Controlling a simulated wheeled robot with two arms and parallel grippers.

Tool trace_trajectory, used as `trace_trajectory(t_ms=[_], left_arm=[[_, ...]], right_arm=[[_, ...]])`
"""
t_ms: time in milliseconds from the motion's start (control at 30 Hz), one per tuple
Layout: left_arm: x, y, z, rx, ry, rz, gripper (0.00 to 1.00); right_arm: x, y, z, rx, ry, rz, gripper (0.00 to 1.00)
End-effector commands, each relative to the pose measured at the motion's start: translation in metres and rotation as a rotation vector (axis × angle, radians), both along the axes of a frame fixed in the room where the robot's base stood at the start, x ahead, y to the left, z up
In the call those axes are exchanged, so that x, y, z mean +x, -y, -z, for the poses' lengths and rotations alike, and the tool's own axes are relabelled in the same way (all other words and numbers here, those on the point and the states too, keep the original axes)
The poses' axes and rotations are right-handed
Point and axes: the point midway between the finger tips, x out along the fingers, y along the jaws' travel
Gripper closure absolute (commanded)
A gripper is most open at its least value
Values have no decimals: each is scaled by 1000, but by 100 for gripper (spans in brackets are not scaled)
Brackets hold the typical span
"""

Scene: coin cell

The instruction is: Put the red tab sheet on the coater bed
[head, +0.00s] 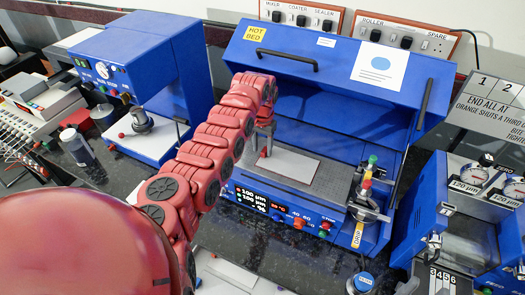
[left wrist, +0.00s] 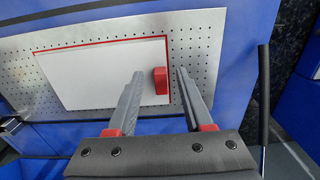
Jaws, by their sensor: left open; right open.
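The red tab sheet (head: 292,163) is a white rectangle with a red edge and a raised red tab. It lies on the coater bed (head: 338,178), a grey perforated metal plate inside the blue coater. In the left wrist view the sheet (left wrist: 95,75) appears flat on the perforated bed (left wrist: 205,30), with its red tab (left wrist: 160,82) at the right end. My left gripper (head: 264,146) is over the sheet's left end. Its fingers (left wrist: 160,72) are open, apart on either side of the tab in that view; contact is not visible. My right gripper is not in view.
The coater's raised blue lid (head: 335,65) stands behind the bed, with a black handle (left wrist: 263,100) near my gripper. A blue press-like machine (head: 150,65) stands left, and a machine with dials (head: 480,190) right. Dark counter (head: 290,255) shows in front.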

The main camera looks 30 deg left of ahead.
Motion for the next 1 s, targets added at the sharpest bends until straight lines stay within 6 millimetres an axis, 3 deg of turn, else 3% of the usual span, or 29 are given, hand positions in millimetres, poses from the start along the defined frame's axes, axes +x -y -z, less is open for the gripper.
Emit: trace_trajectory(t_ms=[200,400,633,1000], left_arm=[[3,-1,-45,4,11,0,49],[1,-1,-88,4,4,0,49],[1,-1,-105,2,3,0,49],[0,0,-107,-1,2,0,49]], right_arm=[[0,0,32,0,0,0,53],[0,0,44,0,0,0,53],[0,0,47,0,0,0,53],[0,0,47,0,0,0,53]])
